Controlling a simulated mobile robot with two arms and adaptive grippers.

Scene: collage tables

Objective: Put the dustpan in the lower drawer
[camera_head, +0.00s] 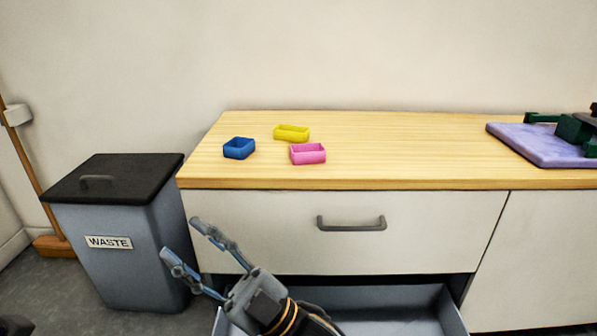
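The lower drawer (385,299) is pulled open below the closed upper drawer (265,232). The part of its grey inside that shows looks empty; its front edge is cut off by the frame. My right gripper (181,238) is open and empty, over the drawer's left side and pointing up-left toward the waste bin. My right wrist hides part of the drawer's left side. I do not see a dustpan in this view.
A grey waste bin (135,262) with a black lid stands left of the cabinet, a broom (52,245) behind it. Blue (239,148), yellow (291,133) and pink (308,154) trays sit on the wooden top. A purple mat (535,148) bears a green device. The top's middle is clear.

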